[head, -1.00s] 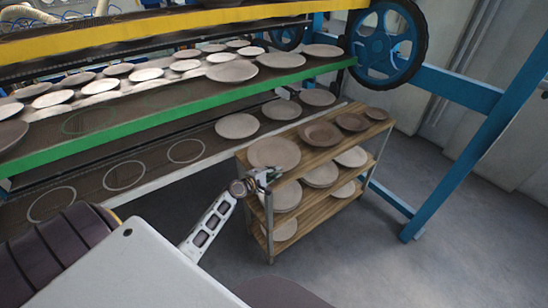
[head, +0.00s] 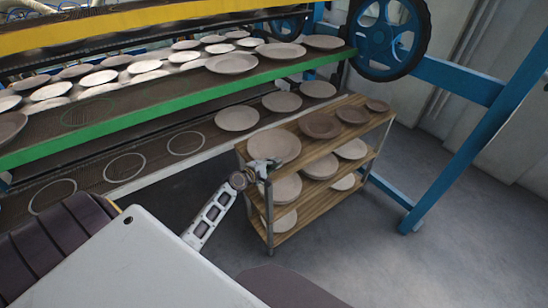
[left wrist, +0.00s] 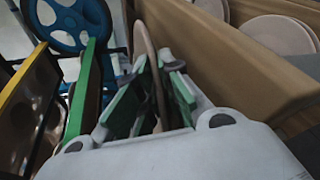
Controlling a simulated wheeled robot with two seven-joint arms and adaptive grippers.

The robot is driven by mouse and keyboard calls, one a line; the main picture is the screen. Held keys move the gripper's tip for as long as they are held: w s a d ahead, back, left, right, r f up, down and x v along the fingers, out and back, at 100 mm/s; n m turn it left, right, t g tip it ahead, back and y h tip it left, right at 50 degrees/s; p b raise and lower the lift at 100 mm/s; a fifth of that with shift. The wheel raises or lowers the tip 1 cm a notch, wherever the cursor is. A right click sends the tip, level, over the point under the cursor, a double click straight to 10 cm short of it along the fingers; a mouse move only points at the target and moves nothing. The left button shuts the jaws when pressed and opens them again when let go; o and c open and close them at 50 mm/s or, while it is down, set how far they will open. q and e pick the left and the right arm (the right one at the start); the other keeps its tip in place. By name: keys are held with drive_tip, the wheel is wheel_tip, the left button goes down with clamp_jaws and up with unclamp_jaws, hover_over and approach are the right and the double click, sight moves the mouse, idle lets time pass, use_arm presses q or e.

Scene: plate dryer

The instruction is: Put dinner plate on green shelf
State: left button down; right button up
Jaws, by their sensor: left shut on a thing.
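The dinner plate (head: 274,144) is a round beige-brown plate at the near left corner of the wooden cart's top. My left gripper (head: 259,168) is shut on its near rim. In the left wrist view the plate (left wrist: 146,50) shows edge-on between the green-padded fingers (left wrist: 150,100). Whether its far side touches the cart top is unclear. The green shelf (head: 150,118) is the green-edged rack level left of the cart, with several plates and an empty ring mark (head: 90,112) near its front. My right gripper is not in view.
The wooden cart (head: 290,205) holds several other plates on its levels. A lower rack level (head: 150,165) has empty ring marks. A yellow beam (head: 150,25) runs above the green shelf. A blue wheel (head: 388,36) and blue frame stand at the right.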

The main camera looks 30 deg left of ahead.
use_arm(q)
drive_tip(key=shift+r+p, duration=0.4)
drive_tip(key=shift+r, duration=0.65)
wheel_tip(320, 180, up, 3)
drive_tip(key=shift+r+p, duration=0.2)
drive_tip(key=shift+p, duration=0.35)
wheel_tip(320, 180, up, 3)
drive_tip(key=shift+r+p, duration=0.1)
drive_tip(key=shift+p, duration=0.2)
drive_tip(key=shift+r, duration=0.75)
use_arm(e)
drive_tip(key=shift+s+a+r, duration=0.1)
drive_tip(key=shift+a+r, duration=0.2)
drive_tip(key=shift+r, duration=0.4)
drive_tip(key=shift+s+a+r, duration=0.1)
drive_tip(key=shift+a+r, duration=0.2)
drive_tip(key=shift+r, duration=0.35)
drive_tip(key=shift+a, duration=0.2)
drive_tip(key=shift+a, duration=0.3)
use_arm(q)
drive_tip(key=shift+n+y, duration=0.3)
drive_tip(key=shift+y, duration=0.1)
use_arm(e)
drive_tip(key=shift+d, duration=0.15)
